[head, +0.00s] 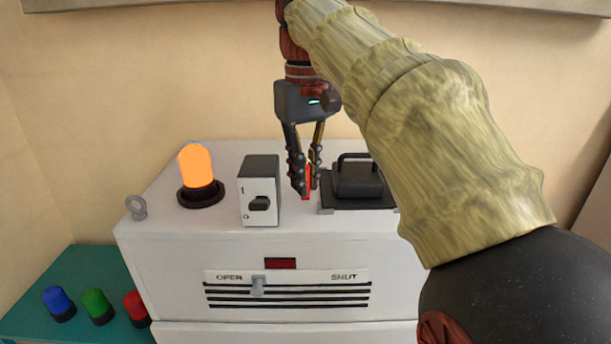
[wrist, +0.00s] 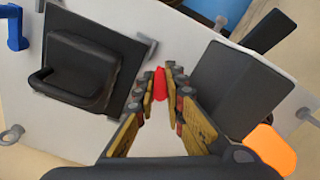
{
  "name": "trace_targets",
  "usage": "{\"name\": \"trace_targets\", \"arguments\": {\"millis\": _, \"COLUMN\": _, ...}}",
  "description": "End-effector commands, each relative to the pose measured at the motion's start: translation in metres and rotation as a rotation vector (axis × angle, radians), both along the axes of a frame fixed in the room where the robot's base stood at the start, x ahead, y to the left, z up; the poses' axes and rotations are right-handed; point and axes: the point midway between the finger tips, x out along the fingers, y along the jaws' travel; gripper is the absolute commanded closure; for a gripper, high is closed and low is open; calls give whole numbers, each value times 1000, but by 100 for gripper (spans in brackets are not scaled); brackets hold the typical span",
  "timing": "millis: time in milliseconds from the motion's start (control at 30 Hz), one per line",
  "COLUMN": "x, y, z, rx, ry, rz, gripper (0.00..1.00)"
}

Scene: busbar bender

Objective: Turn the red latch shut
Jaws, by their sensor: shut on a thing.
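The red latch (head: 307,181) is a small upright red piece on top of the white machine, between the grey switch box and the black lidded block. My gripper (head: 304,180) points down over it, with its fingers closed on both sides of the latch. In the wrist view the red latch (wrist: 160,84) shows between the two fingertips of my gripper (wrist: 162,92). The fingers hide part of the latch, so its exact turn angle and its base cannot be made out.
The switch box (head: 260,190) stands left of my gripper and the black block with a handle (head: 357,180) close on its right. An orange lamp (head: 197,166) and a metal eye ring (head: 136,207) are further left. A slider (head: 258,285) on the front sits near OPEN. Coloured buttons (head: 97,306) are at lower left.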

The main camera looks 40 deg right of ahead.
Motion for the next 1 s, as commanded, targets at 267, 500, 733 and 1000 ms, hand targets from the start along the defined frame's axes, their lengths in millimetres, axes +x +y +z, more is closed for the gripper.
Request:
{"name": "trace_targets", "arguments": {"millis": 267, "x": -3, "y": -4, "z": 2, "rx": 1, "ry": 1, "rz": 103, "gripper": 100}}
{"name": "trace_targets", "arguments": {"millis": 500, "x": -6, "y": -13, "z": 2, "rx": 0, "ry": 0, "rz": 291, "gripper": 100}}
{"name": "trace_targets", "arguments": {"millis": 733, "x": -8, "y": -22, "z": 3, "rx": 0, "ry": -1, "rz": 486, "gripper": 100}}
{"name": "trace_targets", "arguments": {"millis": 1000, "x": -8, "y": -30, "z": 2, "rx": -1, "ry": -1, "rz": 667, "gripper": 100}}
